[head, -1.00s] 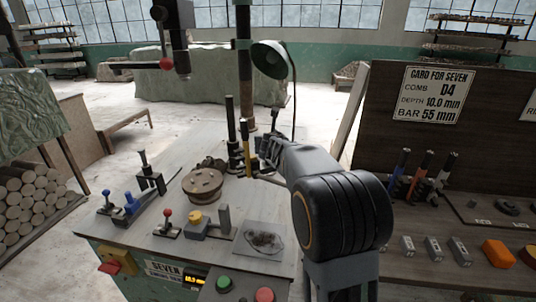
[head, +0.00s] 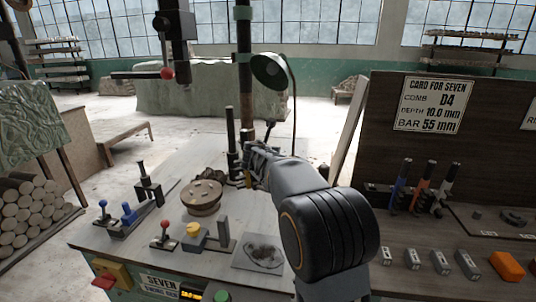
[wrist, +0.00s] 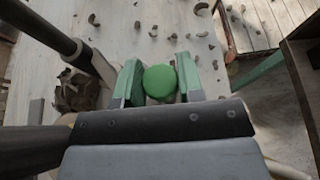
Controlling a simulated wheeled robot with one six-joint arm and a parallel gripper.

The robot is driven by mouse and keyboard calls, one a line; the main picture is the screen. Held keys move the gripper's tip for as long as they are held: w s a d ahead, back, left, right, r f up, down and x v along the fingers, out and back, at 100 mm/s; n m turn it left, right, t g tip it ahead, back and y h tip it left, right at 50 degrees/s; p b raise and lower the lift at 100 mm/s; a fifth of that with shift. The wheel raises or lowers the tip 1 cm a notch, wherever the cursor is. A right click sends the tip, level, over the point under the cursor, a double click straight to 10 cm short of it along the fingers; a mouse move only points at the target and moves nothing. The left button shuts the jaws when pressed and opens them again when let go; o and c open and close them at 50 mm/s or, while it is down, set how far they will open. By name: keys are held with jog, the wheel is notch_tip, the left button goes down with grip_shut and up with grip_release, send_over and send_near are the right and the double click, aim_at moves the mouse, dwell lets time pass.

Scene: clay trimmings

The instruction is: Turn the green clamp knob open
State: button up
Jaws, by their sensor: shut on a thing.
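The green clamp knob (wrist: 160,82) shows as a round green cap in the wrist view. It sits between the two green-padded fingers of my gripper (wrist: 159,84), which are shut on its sides. In the head view my gripper (head: 250,168) is at the foot of the dark upright column (head: 243,80), at the machine table's back right. The knob is hidden there behind my gripper and arm. I cannot tell how far the knob is turned.
A dark upright rod (head: 231,140) stands just left of my gripper. A round brown disc (head: 201,197), a red-knobbed lever (head: 165,232) and a yellow-knobbed block (head: 194,238) are nearer on the table. A green lamp (head: 270,70) hangs above.

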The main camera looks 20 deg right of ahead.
jog(key=o, duration=0.9)
jog(key=shift+a, duration=0.1)
jog(key=p+v, duration=0.1)
jog(key=v, duration=1.2)
jog(key=shift+s+a+r, duration=0.15)
jog(key=shift+s+r, duration=0.1)
jog(key=shift+s, duration=0.05)
